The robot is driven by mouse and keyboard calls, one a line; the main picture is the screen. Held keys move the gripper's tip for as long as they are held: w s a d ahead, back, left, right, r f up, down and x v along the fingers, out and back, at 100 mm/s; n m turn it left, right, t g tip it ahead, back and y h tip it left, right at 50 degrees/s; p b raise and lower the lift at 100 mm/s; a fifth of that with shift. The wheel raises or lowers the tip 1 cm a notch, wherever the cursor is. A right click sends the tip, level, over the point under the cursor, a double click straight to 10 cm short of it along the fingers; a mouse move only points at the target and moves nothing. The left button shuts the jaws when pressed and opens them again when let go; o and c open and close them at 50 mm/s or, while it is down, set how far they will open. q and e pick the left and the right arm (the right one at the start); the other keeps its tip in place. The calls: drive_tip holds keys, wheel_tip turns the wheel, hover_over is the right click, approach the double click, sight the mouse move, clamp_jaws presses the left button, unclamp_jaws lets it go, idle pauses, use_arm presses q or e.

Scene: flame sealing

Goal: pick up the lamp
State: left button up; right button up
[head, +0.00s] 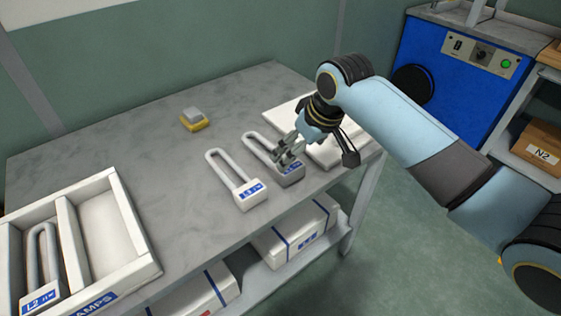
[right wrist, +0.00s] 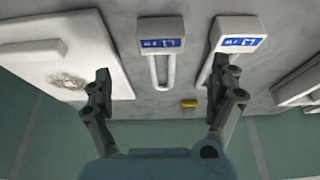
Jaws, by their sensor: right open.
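Two U-shaped lamps with white bases and blue labels lie on the grey table. The nearer lamp (head: 238,180) lies left of the other lamp (head: 260,147), whose base is partly covered by my right gripper (head: 284,158). In the right wrist view, my gripper (right wrist: 167,75) has its fingers wide apart and nothing held. The partly covered lamp (right wrist: 162,32) shows between the fingers; the nearer lamp (right wrist: 238,30) is at the right finger, which overlaps its tube. A third lamp (head: 40,280), labelled L2, lies in the tray's left compartment. My left gripper is out of view.
A white divided tray (head: 140,240) stands at the table's left; its right compartment is empty. A yellow-grey block (head: 194,120) lies at the back. A white slab (head: 330,154) is right of the lamps. Boxes sit on the shelf below. A blue machine (head: 440,80) stands behind right.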

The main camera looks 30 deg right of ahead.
sight(291, 166)
drive_tip(key=x, duration=0.9)
drive_tip(key=shift+s+b, duration=0.15)
drive_tip(key=shift+b, duration=0.2)
drive_tip(key=c, duration=1.4)
drive_tip(key=shift+o, duration=0.2)
drive_tip(key=shift+r, duration=0.1)
